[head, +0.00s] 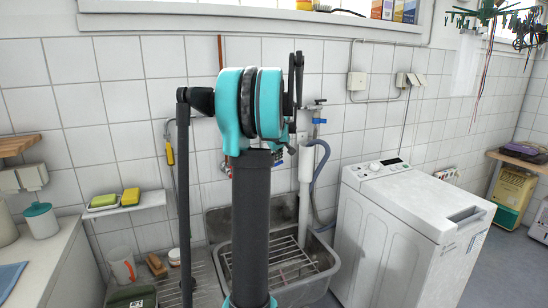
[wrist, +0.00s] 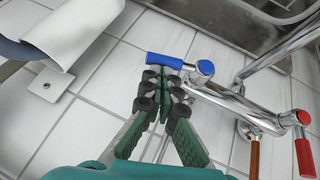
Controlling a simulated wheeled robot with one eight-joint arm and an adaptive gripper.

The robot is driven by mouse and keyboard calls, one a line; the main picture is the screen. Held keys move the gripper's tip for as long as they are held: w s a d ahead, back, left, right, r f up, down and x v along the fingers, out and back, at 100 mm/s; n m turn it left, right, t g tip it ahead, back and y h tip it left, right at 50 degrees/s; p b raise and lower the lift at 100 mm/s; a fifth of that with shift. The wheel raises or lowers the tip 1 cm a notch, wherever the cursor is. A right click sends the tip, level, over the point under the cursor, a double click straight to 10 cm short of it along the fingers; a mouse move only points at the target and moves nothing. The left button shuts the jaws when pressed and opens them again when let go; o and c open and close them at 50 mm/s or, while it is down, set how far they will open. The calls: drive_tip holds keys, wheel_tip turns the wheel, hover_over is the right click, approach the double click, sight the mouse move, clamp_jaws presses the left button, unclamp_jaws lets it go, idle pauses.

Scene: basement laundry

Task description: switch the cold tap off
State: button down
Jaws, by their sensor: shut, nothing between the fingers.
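The cold tap, with a blue lever handle (wrist: 165,61) on a chrome body, shows in the wrist view at the upper middle. Its lever points left from the chrome stem. My gripper (wrist: 164,84) is shut and empty, with green fingers and dark joints. Its fingertips lie right beside the blue lever, just below it in the picture; I cannot tell whether they touch. The hot tap's red lever (wrist: 304,157) is at the right edge of the wrist view. In the head view my arm hides the gripper and most of the taps.
A sink (head: 322,270) with a wire rack lies below the taps. A washing machine (head: 408,218) stands to its right. A shelf with sponges (head: 130,201) is on the left wall. A white pipe (wrist: 75,35) is at the upper left of the wrist view.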

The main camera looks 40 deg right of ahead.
drive_tip(key=shift+s+d+f+m+y, duration=0.15)
drive_tip(key=shift+d+f+m+y, duration=0.35)
drive_tip(key=shift+d+f+y, duration=0.45)
drive_tip(key=shift+a, duration=0.15)
drive_tip(key=r, duration=0.4)
drive_tip(key=shift+w+r, duration=0.2)
drive_tip(key=shift+w, duration=0.1)
drive_tip(key=d+v, duration=0.2)
drive_tip(key=v, duration=0.7)
drive_tip(key=shift+s+a, duration=0.45)
drive_tip(key=shift+a, duration=0.05)
